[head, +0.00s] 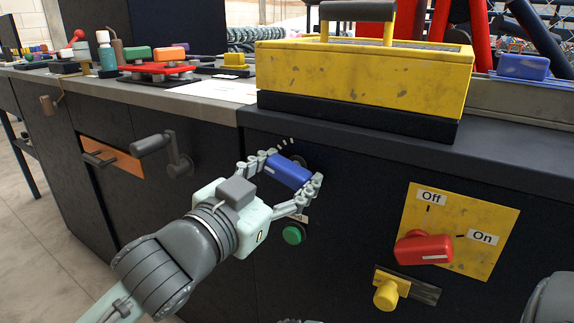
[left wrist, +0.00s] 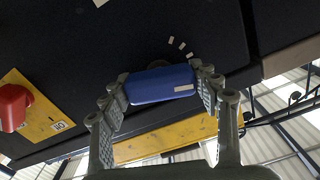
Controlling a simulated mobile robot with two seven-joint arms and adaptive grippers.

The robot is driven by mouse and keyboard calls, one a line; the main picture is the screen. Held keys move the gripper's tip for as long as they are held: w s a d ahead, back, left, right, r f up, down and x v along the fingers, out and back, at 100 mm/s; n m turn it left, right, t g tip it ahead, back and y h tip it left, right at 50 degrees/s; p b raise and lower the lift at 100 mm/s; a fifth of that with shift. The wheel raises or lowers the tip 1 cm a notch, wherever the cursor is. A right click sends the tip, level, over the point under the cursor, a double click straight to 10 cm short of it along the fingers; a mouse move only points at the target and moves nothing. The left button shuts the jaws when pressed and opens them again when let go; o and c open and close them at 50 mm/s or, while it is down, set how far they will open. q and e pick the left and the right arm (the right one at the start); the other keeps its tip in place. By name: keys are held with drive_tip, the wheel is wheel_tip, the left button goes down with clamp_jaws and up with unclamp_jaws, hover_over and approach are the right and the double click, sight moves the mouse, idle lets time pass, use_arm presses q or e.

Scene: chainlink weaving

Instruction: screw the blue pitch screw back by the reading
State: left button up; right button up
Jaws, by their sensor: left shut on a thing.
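The blue pitch screw (head: 289,171) is a blue bar-shaped knob on the dark front panel of the bench. My left gripper (head: 292,178) is shut on it, with one finger at each end of the bar. In the left wrist view the blue knob (left wrist: 161,85) lies between the two fingers (left wrist: 160,92). Short white tick marks (left wrist: 177,43) are on the panel beside it. A small white label by the lower finger is partly hidden, and I cannot read it. My right gripper is not clearly in view.
A green button (head: 293,235) sits just below the knob. A yellow plate (head: 478,222) marked Off and On carries a red switch (head: 424,249), with a yellow knob (head: 387,294) below. A crank handle (head: 163,150) sticks out at left. A yellow toolbox (head: 362,75) stands on the bench.

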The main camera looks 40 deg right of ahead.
idle(0.3)
use_arm(q)
drive_tip(key=o, duration=1.2)
drive_tip(key=shift+c, duration=0.2)
drive_tip(key=v, duration=1.2)
